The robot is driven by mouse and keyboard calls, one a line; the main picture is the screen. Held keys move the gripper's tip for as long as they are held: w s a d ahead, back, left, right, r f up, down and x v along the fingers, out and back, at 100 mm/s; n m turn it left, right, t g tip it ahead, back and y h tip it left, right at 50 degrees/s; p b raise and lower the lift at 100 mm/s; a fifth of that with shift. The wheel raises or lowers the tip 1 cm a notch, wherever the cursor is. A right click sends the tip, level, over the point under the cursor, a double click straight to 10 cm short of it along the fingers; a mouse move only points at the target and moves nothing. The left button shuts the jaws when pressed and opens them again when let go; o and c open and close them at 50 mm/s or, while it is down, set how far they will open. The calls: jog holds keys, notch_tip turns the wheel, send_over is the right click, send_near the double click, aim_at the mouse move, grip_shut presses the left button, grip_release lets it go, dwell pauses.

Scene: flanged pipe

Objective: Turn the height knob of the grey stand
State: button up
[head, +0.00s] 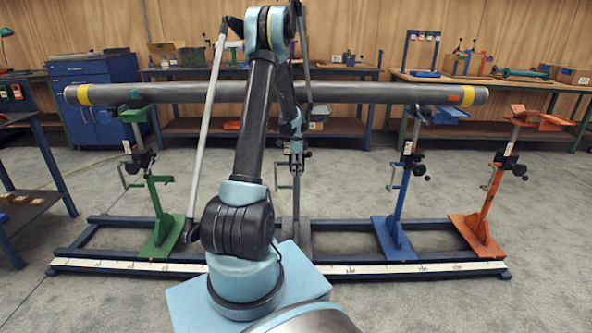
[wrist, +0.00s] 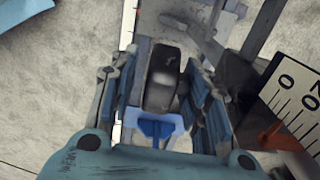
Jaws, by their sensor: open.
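The grey stand (head: 297,205) stands on the blue floor frame near the middle of the head view, partly hidden behind my arm. My gripper (head: 296,150) is at the upper part of this stand. In the wrist view my gripper (wrist: 162,95) is open, with one finger pad on each side of a black knob (wrist: 162,78). The knob lies between the pads, and a narrow gap seems to show beside it. I cannot tell whether either pad touches it. The knob is mostly hidden in the head view.
A long grey pipe (head: 370,93) runs across above the stands. A green stand (head: 157,205) is left; a blue stand (head: 399,205) and an orange stand (head: 487,205) are right. A white scale strip (head: 400,269) runs along the frame's front. Workbenches line the back wall.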

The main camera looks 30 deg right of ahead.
grip_shut()
jog(key=shift+w+a+h, duration=0.1)
jog(key=shift+h, duration=0.2)
jog(key=g+h, duration=0.2)
jog(key=shift+w+a+h, duration=0.15)
jog(key=shift+h, duration=0.25)
jog(key=g+h, duration=0.1)
jog(key=h, duration=0.1)
jog(key=g+h, duration=0.1)
jog(key=h, duration=0.1)
jog(key=shift+w+a+f, duration=0.15)
jog(key=shift+f, duration=0.05)
jog(key=g+h, duration=0.2)
jog(key=h, duration=0.1)
jog(key=shift+a+f, duration=0.1)
jog(key=shift+f, duration=0.05)
jog(key=shift+f+g+h, duration=0.1)
jog(key=shift+g+h, duration=0.8)
jog(key=shift+h, duration=0.4)
jog(key=shift+h, duration=0.3)
